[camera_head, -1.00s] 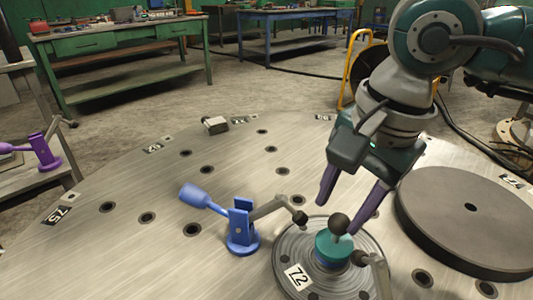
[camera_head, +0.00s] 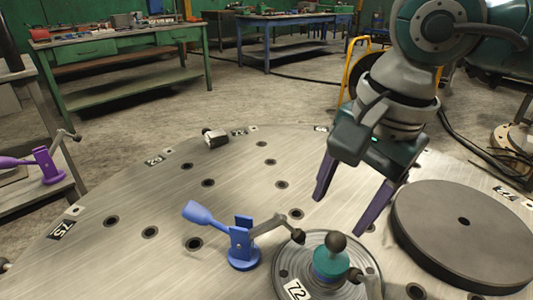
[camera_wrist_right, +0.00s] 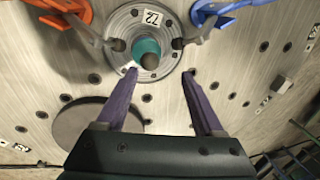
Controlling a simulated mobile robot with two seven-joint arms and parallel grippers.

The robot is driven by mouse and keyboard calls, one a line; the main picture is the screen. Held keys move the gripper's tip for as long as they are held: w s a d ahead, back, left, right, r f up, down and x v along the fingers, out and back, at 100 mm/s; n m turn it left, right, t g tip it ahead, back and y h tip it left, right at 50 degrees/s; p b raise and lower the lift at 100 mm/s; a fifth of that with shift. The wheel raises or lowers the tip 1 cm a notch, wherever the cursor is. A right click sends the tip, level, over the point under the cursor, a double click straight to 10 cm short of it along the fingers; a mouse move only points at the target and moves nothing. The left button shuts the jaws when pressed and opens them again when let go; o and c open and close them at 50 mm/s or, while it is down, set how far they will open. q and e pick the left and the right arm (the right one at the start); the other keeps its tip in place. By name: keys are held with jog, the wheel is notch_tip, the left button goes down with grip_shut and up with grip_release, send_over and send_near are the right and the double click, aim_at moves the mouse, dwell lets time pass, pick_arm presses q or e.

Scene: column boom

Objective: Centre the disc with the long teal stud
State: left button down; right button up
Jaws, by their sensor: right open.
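A round grooved metal disc (camera_head: 303,262) with a "72" label lies on the large metal table (camera_head: 180,262), low in the head view. A teal stud (camera_head: 331,265) with a dark ball knob (camera_head: 336,243) stands up from its middle. In the wrist view the disc (camera_wrist_right: 124,26) and teal stud (camera_wrist_right: 146,46) show at top centre. My right gripper (camera_head: 338,217) is open and empty, its purple fingers apart. Its fingertips are beyond and above the knob, not touching it. In the wrist view the right gripper (camera_wrist_right: 160,72) points toward the disc. My left gripper is not in view.
A blue clamp (camera_head: 242,247) stands left of the disc with its arm tip by the disc's edge; an orange clamp (camera_wrist_right: 62,12) is opposite. A thick dark plate (camera_head: 440,222) lies to the right. A small metal block (camera_head: 215,138) lies farther back. Holes dot the table.

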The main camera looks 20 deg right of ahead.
jog(key=shift+o, duration=1.1)
